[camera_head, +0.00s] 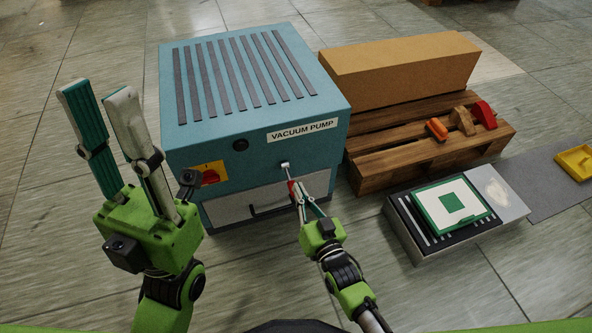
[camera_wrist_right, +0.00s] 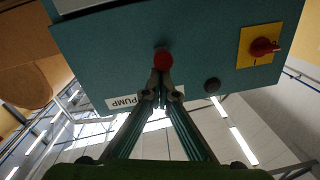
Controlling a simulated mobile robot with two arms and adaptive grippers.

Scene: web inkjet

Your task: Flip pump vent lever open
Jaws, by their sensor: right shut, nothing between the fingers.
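The teal vacuum pump (camera_head: 190,140) stands on the floor, its label (camera_head: 303,130) on the front face. The vent lever (camera_head: 285,167) sits on that face below the label; its pale pivot shows at the top and its red end hangs down. My right gripper (camera_head: 297,190) is shut at the red end, with nothing between its fingers. In the right wrist view the red end (camera_wrist_right: 163,59) is just beyond the closed fingertips (camera_wrist_right: 161,88); whether they touch I cannot tell. My left gripper (camera_head: 98,92) is open, empty and raised at the pump's left.
A red switch on a yellow plate (camera_head: 210,174) and a black knob (camera_head: 240,145) are on the pump front. A drawer handle (camera_head: 267,208) lies below. Right of the pump are a wooden pallet (camera_head: 385,180) with a cardboard box (camera_head: 400,72) and a grey tray (camera_head: 412,243).

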